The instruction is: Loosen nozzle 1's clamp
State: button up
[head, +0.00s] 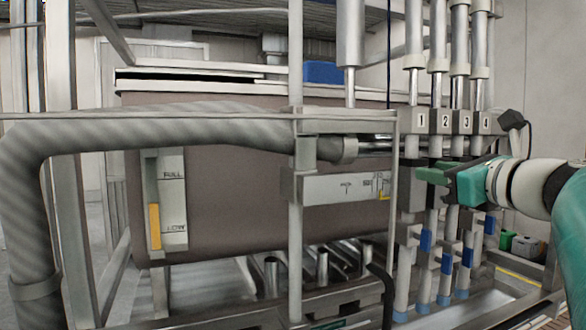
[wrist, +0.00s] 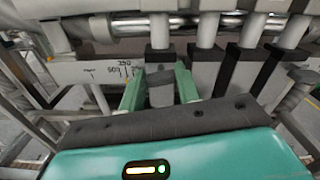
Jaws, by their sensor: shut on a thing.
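Nozzle 1 (head: 402,285) is the leftmost of the nozzles in the head view, under the block marked 1 (head: 421,121). My gripper (head: 432,172) reaches in from the right at the height of the grey blocks below the numbers. In the wrist view my gripper (wrist: 160,75) has its green fingers on either side of a grey block, the clamp of nozzle 1 (wrist: 161,96), on the leftmost column. The jaws are shut on this clamp. In the head view my fingers hide part of it, and I cannot tell how tight it is.
Nozzles 2, 3 and 4 stand close on the right, with blue bands (head: 447,262). A brown hopper (head: 230,180) with a level gauge (head: 172,200) fills the left. A horizontal graduated plate (head: 345,188) lies left of the clamp. A thick hose (head: 150,132) runs in front.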

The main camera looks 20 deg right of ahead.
jog(key=shift+w+a+f+n, duration=0.1)
jog(key=shift+f+n, duration=0.05)
jog(key=shift+n, duration=3.75)
jog(key=shift+w+a+f+n, duration=0.1)
jog(key=shift+f+n, duration=0.05)
jog(key=shift+n, duration=3.75)
jog(key=o, duration=1)
jog(key=shift+w, duration=0.1)
jog(key=shift+s, duration=0.25)
jog(key=s, duration=1.3)
jog(key=shift+s+d, duration=0.25)
jog(key=shift+s, duration=0.15)
